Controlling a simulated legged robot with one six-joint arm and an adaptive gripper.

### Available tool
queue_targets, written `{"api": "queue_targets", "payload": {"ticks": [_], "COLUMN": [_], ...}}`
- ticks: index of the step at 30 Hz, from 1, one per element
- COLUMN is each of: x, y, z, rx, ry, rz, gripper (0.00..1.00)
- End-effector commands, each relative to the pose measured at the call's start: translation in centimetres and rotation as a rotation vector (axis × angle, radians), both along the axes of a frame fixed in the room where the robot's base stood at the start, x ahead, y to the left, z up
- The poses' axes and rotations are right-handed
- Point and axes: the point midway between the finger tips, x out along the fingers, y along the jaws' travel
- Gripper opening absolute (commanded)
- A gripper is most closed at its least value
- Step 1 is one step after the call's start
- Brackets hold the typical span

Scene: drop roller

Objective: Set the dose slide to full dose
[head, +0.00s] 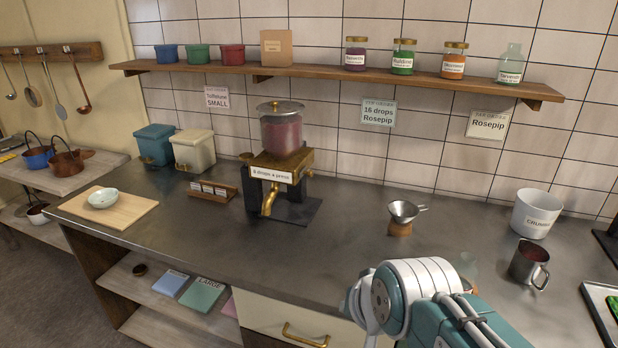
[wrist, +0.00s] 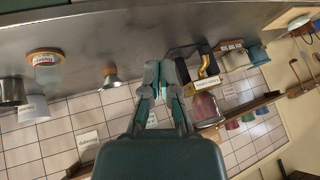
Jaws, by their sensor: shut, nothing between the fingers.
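The dispenser (head: 281,135) stands on the counter left of centre, with a glass jar of pinkish contents on a brass body. Its front plate reads "8 drops a press" (head: 271,175). A brass spout or lever (head: 269,198) hangs below the plate. Small brass knobs show at both sides; I cannot tell which is the dose slide. The wrist view is upside down and shows the dispenser's brass part (wrist: 207,70) right of my fingers. My gripper (wrist: 162,68) is shut and empty, apart from the dispenser. In the head view my arm hides the fingers.
A funnel on a wooden stand (head: 402,215), a metal mug (head: 529,264) and a white crock (head: 536,213) stand to the right. A card holder (head: 212,191) is left of the dispenser. A wall note reads "16 drops Rosepip" (head: 378,113). The counter before the dispenser is clear.

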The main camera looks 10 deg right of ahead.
Motion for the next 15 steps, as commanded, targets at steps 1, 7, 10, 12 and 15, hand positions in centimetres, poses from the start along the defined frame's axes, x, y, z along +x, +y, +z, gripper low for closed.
{"api": "queue_targets", "payload": {"ticks": [1,7,10,12,15], "x": [1.7,8.0,11.1,13.1,16.0], "y": [0.7,2.6,3.3,3.7,4.1], "z": [0.3,2.0,2.7,3.1,3.5], "rx": [0.074,0.403,0.575,0.698,0.877], "ry": [-0.022,-0.117,-0.154,-0.176,-0.207], "rz": [-0.065,-0.350,-0.493,-0.592,-0.732], "gripper": [0.00,0.00,0.00,0.00,0.00]}}
